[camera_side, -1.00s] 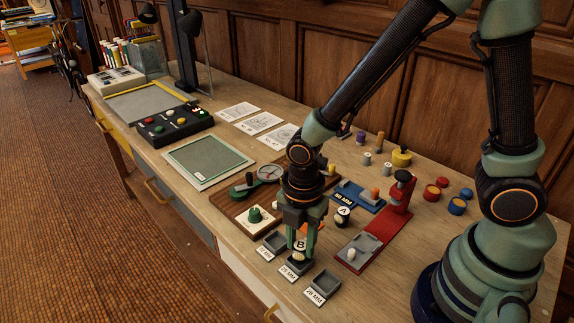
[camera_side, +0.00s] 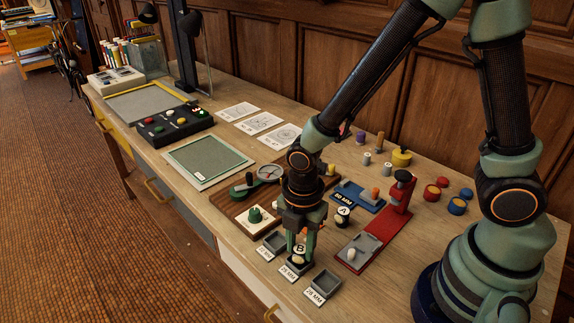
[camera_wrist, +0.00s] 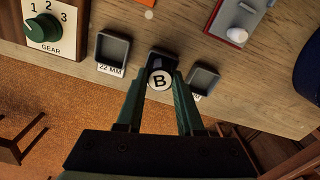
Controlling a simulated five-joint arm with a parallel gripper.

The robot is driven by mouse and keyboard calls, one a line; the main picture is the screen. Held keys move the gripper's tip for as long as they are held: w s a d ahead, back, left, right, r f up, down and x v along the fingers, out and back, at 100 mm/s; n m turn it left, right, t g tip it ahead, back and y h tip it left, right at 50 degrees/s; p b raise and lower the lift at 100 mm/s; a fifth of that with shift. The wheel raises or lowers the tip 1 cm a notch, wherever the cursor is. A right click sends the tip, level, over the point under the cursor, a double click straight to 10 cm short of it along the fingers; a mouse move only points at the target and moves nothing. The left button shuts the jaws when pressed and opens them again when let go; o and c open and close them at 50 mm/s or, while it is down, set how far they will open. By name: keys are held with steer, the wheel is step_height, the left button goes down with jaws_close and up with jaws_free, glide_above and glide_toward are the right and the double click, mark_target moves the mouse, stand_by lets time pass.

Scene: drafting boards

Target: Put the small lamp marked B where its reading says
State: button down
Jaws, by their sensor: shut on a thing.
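The small lamp marked B (camera_side: 299,249) is dark with a round white face. It also shows in the wrist view (camera_wrist: 159,82). My gripper (camera_side: 300,243) is shut on it and points down. The lamp is at the middle of three small grey trays (camera_wrist: 160,54), either just above it or inside it; I cannot tell which. The lamp and fingers hide much of that tray. The left tray (camera_side: 275,241) is labelled 22 MM and is empty. The right tray (camera_side: 326,282) appears labelled 28 MM and is empty. The middle label (camera_side: 289,273) appears to read 25 MM.
A lamp marked A (camera_side: 342,216) stands behind my gripper. A red gauge stand (camera_side: 377,236) is to the right, with a blue 80 MM block (camera_side: 357,195) behind. A board with a green gear knob (camera_side: 256,214) is to the left. The table's front edge is close to the trays.

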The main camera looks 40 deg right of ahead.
steer(key=shift+f, duration=0.15)
steer(key=shift+c, duration=0.7)
jaws_free()
steer(key=shift+r, duration=3.5)
steer(key=d+r+m+t, duration=0.5)
steer(key=d+r+m, duration=0.7)
steer(key=m, duration=0.9)
step_height(320, 180, up, 3)
steer(key=shift+d+t, duration=0.3)
steer(key=shift+d, duration=0.1)
